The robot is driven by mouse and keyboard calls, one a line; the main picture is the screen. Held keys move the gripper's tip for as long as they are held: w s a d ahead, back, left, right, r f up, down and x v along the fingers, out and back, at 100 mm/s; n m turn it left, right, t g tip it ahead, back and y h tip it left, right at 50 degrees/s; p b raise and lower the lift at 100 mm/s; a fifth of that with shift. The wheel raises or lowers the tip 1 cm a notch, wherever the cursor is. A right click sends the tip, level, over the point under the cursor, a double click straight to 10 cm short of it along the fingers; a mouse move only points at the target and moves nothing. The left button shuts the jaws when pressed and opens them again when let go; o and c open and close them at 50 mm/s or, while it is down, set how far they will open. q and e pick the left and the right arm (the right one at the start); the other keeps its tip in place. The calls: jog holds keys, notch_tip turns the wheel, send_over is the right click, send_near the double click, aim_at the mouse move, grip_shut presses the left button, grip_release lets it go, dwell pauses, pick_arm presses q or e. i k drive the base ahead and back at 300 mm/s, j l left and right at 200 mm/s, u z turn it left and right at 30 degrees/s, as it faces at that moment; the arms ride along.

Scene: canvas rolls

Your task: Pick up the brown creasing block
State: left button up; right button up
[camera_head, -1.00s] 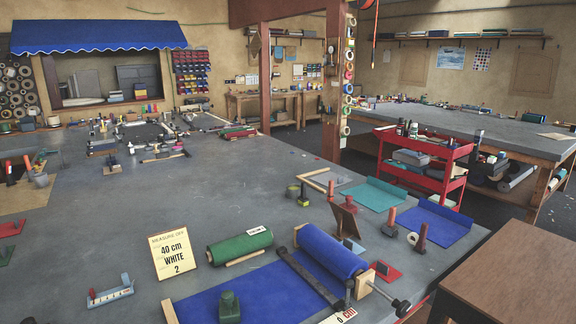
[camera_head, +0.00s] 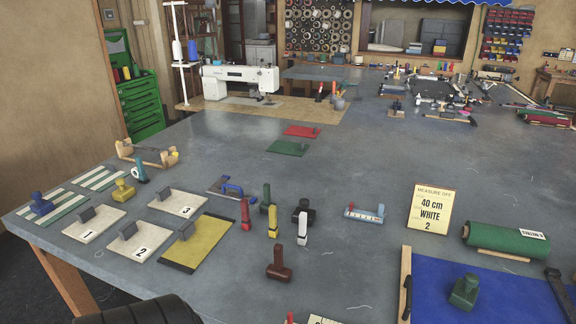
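A dark brown block with an upright grip (camera_head: 279,264), which looks like the brown creasing block, stands on the grey table near the front middle. It stands upright and free, with bare table around it. A white upright tool (camera_head: 303,228) and a yellow one (camera_head: 273,220) stand just behind it. A red upright tool (camera_head: 246,214) stands behind it to the left.
Numbered white plates, such as plate 2 (camera_head: 138,242), and a yellow plate (camera_head: 199,243) lie to the left. A sign (camera_head: 431,209), a green roll (camera_head: 514,240) and blue canvas (camera_head: 520,300) are to the right.

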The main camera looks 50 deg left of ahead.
aim_at(276, 271)
jog(key=u, duration=1.7)
